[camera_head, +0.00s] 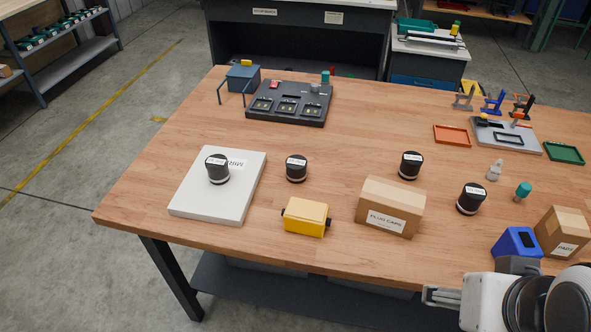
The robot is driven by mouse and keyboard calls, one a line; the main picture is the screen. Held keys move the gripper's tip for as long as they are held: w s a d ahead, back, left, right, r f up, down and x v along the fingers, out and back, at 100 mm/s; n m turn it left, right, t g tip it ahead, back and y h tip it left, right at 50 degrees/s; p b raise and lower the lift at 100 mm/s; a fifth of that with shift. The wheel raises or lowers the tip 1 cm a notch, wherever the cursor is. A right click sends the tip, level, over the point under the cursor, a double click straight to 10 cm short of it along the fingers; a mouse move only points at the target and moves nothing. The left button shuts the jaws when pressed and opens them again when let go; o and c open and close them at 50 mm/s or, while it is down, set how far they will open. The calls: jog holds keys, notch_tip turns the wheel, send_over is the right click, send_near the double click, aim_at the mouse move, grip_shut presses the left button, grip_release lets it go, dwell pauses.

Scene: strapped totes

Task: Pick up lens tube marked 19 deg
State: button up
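Several black lens tubes with pale bands and small white labels stand upright on the wooden table. One tube (217,172) stands on a white board (236,198) at the left. A second tube (296,171) stands right of the board. A third tube (410,168) stands behind a cardboard box. A fourth tube (470,202) stands right of that box. The labels are too small to read, so I cannot tell which is marked 19 deg. My gripper (436,296) is at the lower right, past the table's front edge, away from all the tubes. Its finger opening cannot be made out.
The "PLUG CARE" box (377,217), a yellow block (305,218), a blue bin (516,244) and another box (563,233) stand near the front. A dark tray (290,103) is at the back left. Small bottles (494,170) stand at the right.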

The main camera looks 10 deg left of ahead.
jog(key=shift+o, duration=0.5)
jog(key=w+a+r+m+t+y, duration=0.2)
jog(key=w+a+r+m, duration=0.15)
jog(key=w+a, duration=0.45)
jog(key=w+a+r+m+t+y, duration=0.15)
jog(key=w+a+m, duration=0.4)
jog(key=w, duration=0.55)
jog(key=m+t+h, duration=0.4)
jog(key=m, duration=2)
send_over(296, 170)
jog(key=s+a, duration=0.2)
notch_tip(296, 170, down, 14)
jog(key=f+m, duration=0.1)
jog(key=f, duration=0.1)
jog(key=s+f+m+h, duration=0.1)
jog(key=f+m, duration=0.1)
jog(key=s+f+m+h, duration=0.1)
jog(key=f+m, duration=0.1)
jog(key=f, duration=0.1)
jog(key=shift+a+h, duration=0.25)
jog(key=shift+a, duration=0.1)
jog(key=shift+s+f+m+h, duration=0.3)
jog(key=shift+f+m, duration=0.2)
